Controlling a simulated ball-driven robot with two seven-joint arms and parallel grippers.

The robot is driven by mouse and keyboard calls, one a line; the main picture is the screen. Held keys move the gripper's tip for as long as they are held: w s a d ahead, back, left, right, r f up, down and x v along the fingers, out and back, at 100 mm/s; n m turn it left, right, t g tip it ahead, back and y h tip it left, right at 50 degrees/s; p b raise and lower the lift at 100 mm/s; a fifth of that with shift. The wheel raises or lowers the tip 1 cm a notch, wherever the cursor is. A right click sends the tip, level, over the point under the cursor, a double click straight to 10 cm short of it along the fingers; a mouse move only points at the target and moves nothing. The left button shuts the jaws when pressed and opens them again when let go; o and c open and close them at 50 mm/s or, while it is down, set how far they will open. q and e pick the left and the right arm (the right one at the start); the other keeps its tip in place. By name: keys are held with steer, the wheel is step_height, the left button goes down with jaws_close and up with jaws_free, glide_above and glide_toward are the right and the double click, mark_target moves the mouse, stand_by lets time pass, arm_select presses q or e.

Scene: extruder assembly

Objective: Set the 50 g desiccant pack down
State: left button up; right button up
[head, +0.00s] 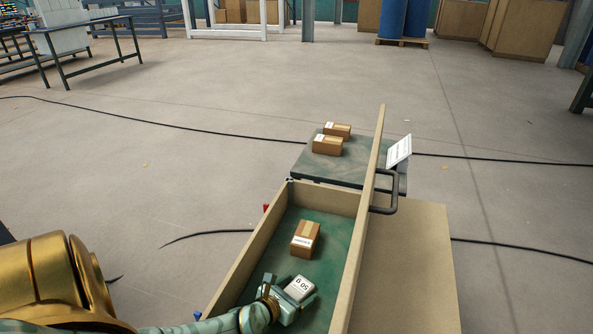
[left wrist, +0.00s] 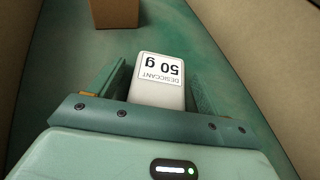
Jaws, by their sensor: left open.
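The white 50 g desiccant pack (head: 299,287) is inside the open wooden drawer (head: 258,229), towards its near end. In the left wrist view the pack (left wrist: 159,84) shows its label upside down. My left gripper (head: 293,287) is low in the drawer at the pack. Its jaws are open, with one finger on each side of the pack and a visible gap on both sides. The pack's underside is hidden, so I cannot tell for certain that it rests on the green drawer floor (head: 338,240). My right gripper is not in view.
A small cardboard box (head: 306,239) stands in the drawer beyond the pack. The drawer's tall front panel (head: 366,215) with a dark handle (head: 393,192) rises at the right. Two more boxes (head: 328,145) sit on a green surface (head: 345,172) behind. The drawer floor between box and side walls is free.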

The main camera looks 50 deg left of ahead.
arm_select(q)
steer(key=shift+r, duration=0.3)
steer(key=p+v, duration=0.4)
steer(key=v, duration=0.7)
steer(key=shift+s, duration=0.1)
steer(key=shift+s+d, duration=0.1)
steer(key=shift+s, duration=0.3)
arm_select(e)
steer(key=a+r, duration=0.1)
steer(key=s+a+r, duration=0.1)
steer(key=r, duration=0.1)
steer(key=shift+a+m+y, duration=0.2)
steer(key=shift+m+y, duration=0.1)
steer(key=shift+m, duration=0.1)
